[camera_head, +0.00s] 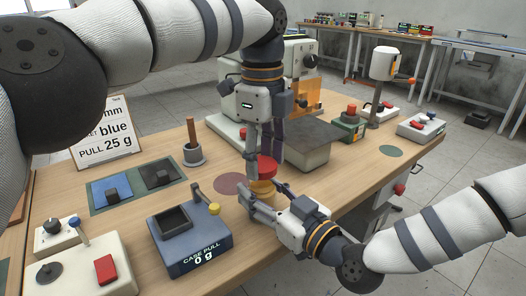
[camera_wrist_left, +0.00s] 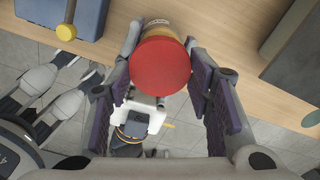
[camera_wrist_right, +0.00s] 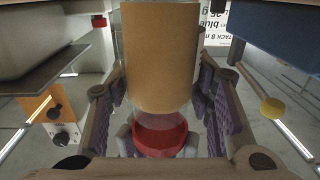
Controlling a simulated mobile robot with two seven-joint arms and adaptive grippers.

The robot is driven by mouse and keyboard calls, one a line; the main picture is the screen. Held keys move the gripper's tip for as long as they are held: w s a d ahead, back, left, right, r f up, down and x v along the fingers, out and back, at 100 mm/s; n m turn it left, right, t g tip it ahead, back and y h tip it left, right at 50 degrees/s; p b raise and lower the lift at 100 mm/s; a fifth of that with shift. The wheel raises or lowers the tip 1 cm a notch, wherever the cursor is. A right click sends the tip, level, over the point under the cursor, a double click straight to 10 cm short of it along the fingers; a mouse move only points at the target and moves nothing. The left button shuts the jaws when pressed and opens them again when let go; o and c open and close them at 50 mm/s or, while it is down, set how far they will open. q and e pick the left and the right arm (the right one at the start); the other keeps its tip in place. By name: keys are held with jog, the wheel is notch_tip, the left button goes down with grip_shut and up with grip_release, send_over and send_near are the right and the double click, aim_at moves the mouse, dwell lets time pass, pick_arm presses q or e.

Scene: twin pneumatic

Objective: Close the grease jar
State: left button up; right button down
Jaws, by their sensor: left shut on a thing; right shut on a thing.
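The grease jar (camera_head: 262,188) has an amber body and is above or on the table beside a mauve round mark; the gap beneath is hidden. Its red lid (camera_head: 267,168) is over the top of the body. My left gripper (camera_head: 263,160) comes from above and is shut on the red lid, which fills the left wrist view (camera_wrist_left: 160,68). My right gripper (camera_head: 262,198) comes in from the right, low, and is shut on the jar body, large in the right wrist view (camera_wrist_right: 160,60). A clear band shows between amber and red there; I cannot tell whether the lid is seated.
Blue and dark pads (camera_head: 112,190) with small blocks lie at left, near a cup with a wooden handle (camera_head: 193,152). A mauve round mark (camera_head: 228,184) is bare.

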aim_at(262, 198)
pick_arm(q)
jog(key=shift+f, duration=0.1)
dwell(0.3)
jog(key=shift+f, duration=0.8)
jog(key=shift+f, duration=0.55)
jog(key=m, duration=0.9)
jog(key=shift+a+m, duration=0.1)
jog(key=shift+m, duration=0.2)
jog(key=m, duration=0.6)
jog(key=shift+m, duration=0.4)
jog(key=o, duration=0.7)
